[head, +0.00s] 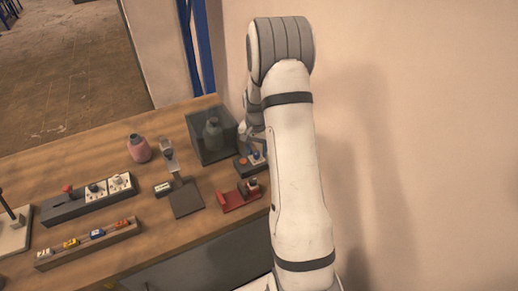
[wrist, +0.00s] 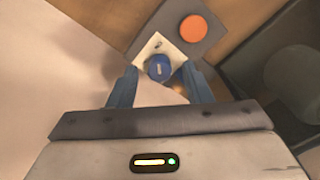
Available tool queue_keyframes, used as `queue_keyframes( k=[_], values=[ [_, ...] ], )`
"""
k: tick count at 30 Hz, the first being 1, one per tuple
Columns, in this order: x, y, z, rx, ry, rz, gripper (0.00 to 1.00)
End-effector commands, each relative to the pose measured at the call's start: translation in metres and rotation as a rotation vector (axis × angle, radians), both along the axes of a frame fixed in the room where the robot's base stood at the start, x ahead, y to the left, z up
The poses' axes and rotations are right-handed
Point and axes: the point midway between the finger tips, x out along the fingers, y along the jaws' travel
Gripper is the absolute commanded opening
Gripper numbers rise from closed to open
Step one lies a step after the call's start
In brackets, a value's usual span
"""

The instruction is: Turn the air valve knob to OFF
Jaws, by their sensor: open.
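The air valve knob (wrist: 159,68) is a round blue knob on a pale square plate (wrist: 149,47). In the wrist view it sits between and just beyond the fingertips of my gripper (wrist: 161,80). The fingers are open, one on each side of the knob; I cannot tell whether they touch it. A small mark shows on the plate near the knob, but its label is too small to read. In the head view the blue knob (head: 255,156) is small and partly hidden by my gripper, beside my arm near the wall.
A round orange button (wrist: 193,28) sits on the dark base next to the plate. A dark clear-sided box (head: 211,136) with a bottle stands close by. A red holder (head: 238,197) lies in front. Other devices stand left on the wooden table (head: 162,242). The wall is at right.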

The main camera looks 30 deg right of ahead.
Motion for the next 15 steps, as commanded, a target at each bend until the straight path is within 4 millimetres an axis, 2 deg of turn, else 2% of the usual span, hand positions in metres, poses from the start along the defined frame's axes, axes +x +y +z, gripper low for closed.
queue_keyframes(
  k=[4, 12, 15],
  values=[
    [-0.0004, 0.0003, -0.0105, -0.001, 0.001, 0.001, 0.45],
    [-0.0002, 0.0003, -0.0129, -0.001, -0.001, 0.001, 0.45],
    [-0.0002, 0.0005, -0.0128, -0.001, -0.001, 0.001, 0.37]
  ],
)
